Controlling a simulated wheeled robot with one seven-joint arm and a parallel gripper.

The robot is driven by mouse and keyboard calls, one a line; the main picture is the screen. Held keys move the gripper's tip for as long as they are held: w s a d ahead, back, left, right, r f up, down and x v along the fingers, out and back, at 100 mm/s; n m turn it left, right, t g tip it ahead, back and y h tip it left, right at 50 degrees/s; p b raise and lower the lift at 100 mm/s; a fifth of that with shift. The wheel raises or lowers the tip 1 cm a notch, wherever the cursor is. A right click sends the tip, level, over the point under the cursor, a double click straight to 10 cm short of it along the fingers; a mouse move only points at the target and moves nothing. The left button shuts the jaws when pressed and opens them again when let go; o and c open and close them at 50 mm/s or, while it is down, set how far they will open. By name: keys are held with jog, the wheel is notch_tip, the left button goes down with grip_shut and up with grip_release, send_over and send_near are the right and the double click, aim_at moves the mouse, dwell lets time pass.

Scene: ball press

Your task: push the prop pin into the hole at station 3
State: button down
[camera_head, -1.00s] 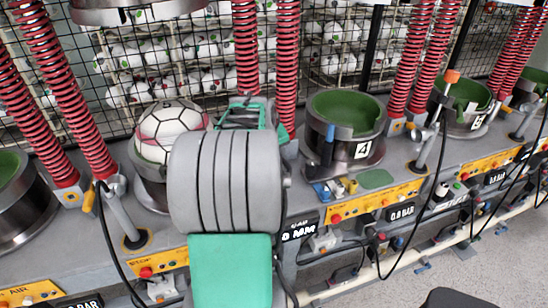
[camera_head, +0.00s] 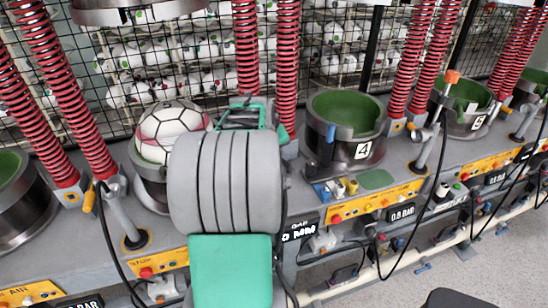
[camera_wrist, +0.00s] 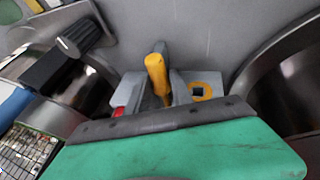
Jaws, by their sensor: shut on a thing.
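In the wrist view, my gripper (camera_wrist: 156,98) is shut on a yellow-ended pin (camera_wrist: 156,74), which I take to be the prop pin. Its lower part is hidden by the fingers and the green gripper body. A dark square hole with a yellow rim (camera_wrist: 202,91) lies just right of the pin on a grey block; I cannot tell whether it is the task's hole. In the head view, my arm covers the pin and fingertips. A press cup with a white and pink ball (camera_head: 170,130) stands left of my arm, left of station 4.
Station 4's green-lined cup (camera_head: 345,125) stands right of my arm. Red springs (camera_head: 287,70) rise close behind it. Small coloured parts (camera_head: 338,188) lie before station 4. In the wrist view, curved metal walls flank the gripper, and a dark knob (camera_wrist: 80,38) is at upper left.

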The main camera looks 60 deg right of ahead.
notch_tip(320, 180, up, 10)
jog(key=f+b, duration=0.1)
jog(key=s+a+r+b, duration=0.1)
jog(key=s+a+b, duration=0.2)
jog(key=s+a, duration=0.2)
jog(key=shift+s+a+r, duration=0.2)
jog(key=shift+s+a, duration=0.2)
jog(key=shift+s, duration=0.05)
dwell(0.6)
